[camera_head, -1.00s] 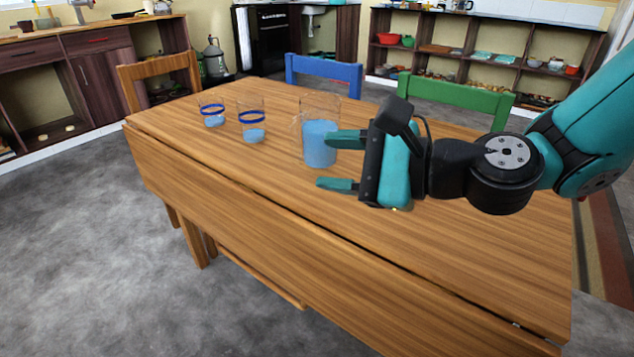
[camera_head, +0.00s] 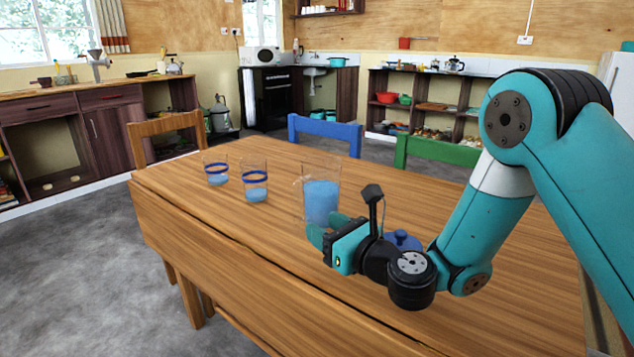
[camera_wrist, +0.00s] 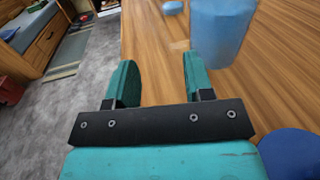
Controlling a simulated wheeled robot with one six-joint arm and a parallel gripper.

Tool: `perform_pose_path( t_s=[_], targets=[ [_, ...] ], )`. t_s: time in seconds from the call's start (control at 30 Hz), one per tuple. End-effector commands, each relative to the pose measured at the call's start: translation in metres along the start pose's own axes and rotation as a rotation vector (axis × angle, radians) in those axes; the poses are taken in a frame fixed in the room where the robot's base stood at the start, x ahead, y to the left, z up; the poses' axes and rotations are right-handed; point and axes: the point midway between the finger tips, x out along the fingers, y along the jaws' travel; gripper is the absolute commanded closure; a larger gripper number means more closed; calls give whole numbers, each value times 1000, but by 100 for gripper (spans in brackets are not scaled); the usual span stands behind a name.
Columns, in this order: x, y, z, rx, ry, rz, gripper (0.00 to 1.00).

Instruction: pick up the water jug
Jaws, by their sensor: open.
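The water jug (camera_head: 321,203) is a clear vessel with blue water, upright on the wooden table (camera_head: 230,212). In the wrist view the jug (camera_wrist: 222,32) stands beyond the fingertips and to the right, not between them. My gripper (camera_head: 322,229) is at the near side of the jug, low over the table, its fingers partly overlapping the jug's base in the head view. The teal fingers (camera_wrist: 160,75) are apart with nothing between them. I cannot tell from the head view how small the gap to the jug is.
Two glasses with blue rims, one (camera_head: 254,185) nearer and one (camera_head: 216,170) farther, stand left of the jug. A blue lidded item (camera_head: 403,240) sits on the table behind my wrist. Blue (camera_head: 325,133) and green (camera_head: 437,152) chairs stand along the far side.

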Motion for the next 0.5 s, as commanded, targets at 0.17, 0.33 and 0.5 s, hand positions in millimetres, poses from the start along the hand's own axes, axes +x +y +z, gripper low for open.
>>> perform_pose_path(
  t_s=[0.17, 0.33, 0.5],
  targets=[
    [27, 1, 4, -2, -2, 3, 52],
    [37, 1, 2, -2, -2, 1, 52],
    [57, 2, 2, -3, -4, 3, 52]
  ],
)
